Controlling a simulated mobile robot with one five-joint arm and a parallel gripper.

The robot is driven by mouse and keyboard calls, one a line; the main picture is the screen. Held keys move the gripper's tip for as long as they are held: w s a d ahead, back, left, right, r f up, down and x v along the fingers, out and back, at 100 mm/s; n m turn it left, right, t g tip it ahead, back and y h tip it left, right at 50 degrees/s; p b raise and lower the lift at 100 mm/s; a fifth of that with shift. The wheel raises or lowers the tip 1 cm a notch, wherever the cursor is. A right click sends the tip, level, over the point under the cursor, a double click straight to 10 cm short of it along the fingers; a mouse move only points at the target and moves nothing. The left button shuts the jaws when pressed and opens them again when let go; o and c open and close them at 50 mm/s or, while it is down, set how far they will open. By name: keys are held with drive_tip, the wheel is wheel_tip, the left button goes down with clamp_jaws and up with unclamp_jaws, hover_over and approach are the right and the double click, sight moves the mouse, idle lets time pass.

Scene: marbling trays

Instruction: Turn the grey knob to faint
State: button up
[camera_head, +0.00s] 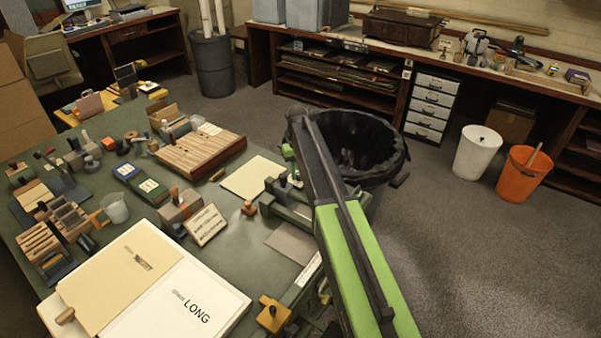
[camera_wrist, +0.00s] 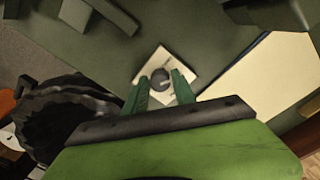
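In the wrist view the grey knob (camera_wrist: 159,79) is a dark round shape with a pale mark. It sits on a small cream square plate (camera_wrist: 152,62) that looks turned at an angle. My gripper (camera_wrist: 160,76) has its two green fingers apart, one on each side of the knob. I cannot tell whether they touch it or hang just above. Any wording on the plate is too small to read. In the head view my gripper (camera_head: 288,151) is at the far end of the green arm, over the bench's right edge area. I cannot make out the knob there.
The green bench (camera_head: 155,212) is crowded with blocks, pads and tools on the left. A cream sheet (camera_head: 253,179) lies left of my gripper. A black-lined bin (camera_head: 385,150) stands close behind my arm.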

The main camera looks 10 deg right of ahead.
sight(298, 174)
drive_tip(key=shift+o, duration=1.3)
wheel_tip(298, 174, up, 18)
drive_tip(key=p, duration=1.7)
drive_tip(key=shift+a+f, duration=0.25)
drive_tip(key=shift+a, duration=0.05)
drive_tip(key=s+d+f+m+b, duration=0.1)
drive_tip(key=s+f, duration=0.1)
drive_tip(key=s, duration=2.7)
drive_tip(key=shift+s+b, duration=0.2)
drive_tip(key=shift+b, duration=0.15)
